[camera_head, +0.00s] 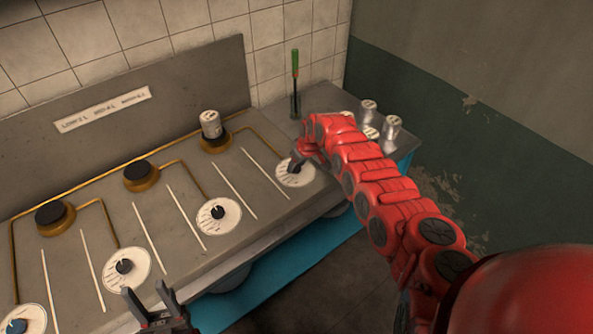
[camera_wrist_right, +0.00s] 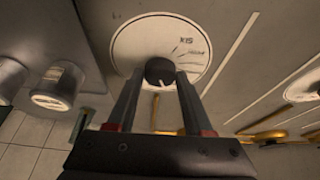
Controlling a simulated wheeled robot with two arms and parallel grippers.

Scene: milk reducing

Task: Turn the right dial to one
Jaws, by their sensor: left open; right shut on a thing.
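The right dial (camera_head: 295,173) is a white disc with a dark knob, at the right end of the grey counter in the head view. In the right wrist view the disc (camera_wrist_right: 135,45) carries printed marks, and the dark knob (camera_wrist_right: 160,72) has a white pointer line. My right gripper (camera_wrist_right: 160,85) is shut on this knob, with one finger on each side. My red right arm partly hides the dial in the head view. My left gripper (camera_head: 160,305) is open and empty at the bottom of the head view, near another dial (camera_head: 127,268).
More dials (camera_head: 218,215) line the counter's front edge, with several burners (camera_head: 141,175) behind them. A can (camera_head: 211,125) stands on the rightmost burner. A green-handled tool (camera_head: 295,75) and several metal cans (camera_head: 391,128) stand at the far right.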

